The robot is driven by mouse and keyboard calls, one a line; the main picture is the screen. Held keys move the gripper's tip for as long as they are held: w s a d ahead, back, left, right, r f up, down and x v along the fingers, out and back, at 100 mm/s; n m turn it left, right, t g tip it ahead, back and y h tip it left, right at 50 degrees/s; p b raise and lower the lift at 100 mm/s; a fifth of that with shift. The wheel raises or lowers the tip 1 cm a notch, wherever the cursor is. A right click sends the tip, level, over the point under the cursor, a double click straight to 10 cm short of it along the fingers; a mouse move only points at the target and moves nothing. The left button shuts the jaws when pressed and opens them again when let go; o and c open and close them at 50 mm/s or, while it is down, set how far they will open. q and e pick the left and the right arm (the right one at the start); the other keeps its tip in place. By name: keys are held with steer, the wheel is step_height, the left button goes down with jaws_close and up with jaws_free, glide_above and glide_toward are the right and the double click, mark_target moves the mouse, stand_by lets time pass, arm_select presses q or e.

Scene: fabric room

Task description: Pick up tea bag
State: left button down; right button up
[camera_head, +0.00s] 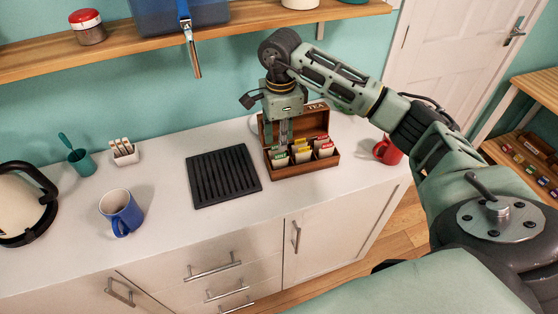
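A wooden tea box (306,166) stands on the white counter with its lid open and "TEA" on the lid. Several tea bags in colored paper stand in its compartments, among them a red-topped tea bag (325,149) at the right and a yellow one (302,154) in the middle. My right gripper (279,142) points down over the left part of the box, its fingertips close to the tea bags there. The fingers partly hide these bags and the lid. I cannot tell whether it touches or holds a bag. My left gripper is not in view.
A black ridged mat (223,176) lies just left of the box. A blue mug (121,213), a kettle (24,205) and a teal cup (80,160) stand farther left. A red mug (387,151) stands at the right. A wooden shelf (130,47) runs above.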

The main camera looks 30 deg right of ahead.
mark_target(280, 154)
steer(key=f+p, duration=0.1)
steer(key=f, duration=0.1)
steer(key=f+p, duration=0.1)
steer(key=f, duration=0.2)
steer(key=shift+s+a+f, duration=0.1)
steer(key=shift+s+f, duration=0.1)
steer(key=shift+f, duration=0.35)
steer(key=shift+c, duration=0.5)
steer(key=c, duration=0.3)
